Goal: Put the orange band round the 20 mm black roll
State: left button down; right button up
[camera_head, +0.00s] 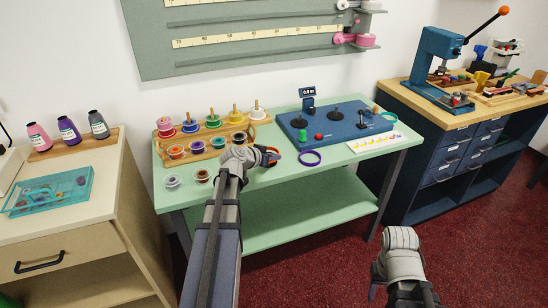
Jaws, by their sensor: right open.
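My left gripper (262,155) is over the front middle of the green table. An orange band (273,163) shows right at its fingertips, partly hidden by the gripper. I cannot tell whether the jaws are closed on it. A dark roll (202,176) stands on the table left of my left forearm, and another dark one (239,137) stands in the wooden rack behind the gripper. Size marks are too small to read, so I cannot tell which is the 20 mm black roll. My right gripper (374,291) is open, low over the red floor, away from the table.
The wooden rack (207,155) holds several coloured rolls. A pale roll (172,181) stands at the table's left front. A purple band (310,157) lies in front of the blue board (345,137). A printed card (375,142) lies right. The table's front middle is mostly clear.

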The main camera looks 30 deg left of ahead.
pick_arm(q)
jog(key=shift+f+b, duration=0.35)
dwell(0.7)
jog(key=c, duration=1)
grip_release()
jog(key=shift+s, duration=0.1)
notch_tip(320, 180, up, 7)
jog(key=p, duration=0.7)
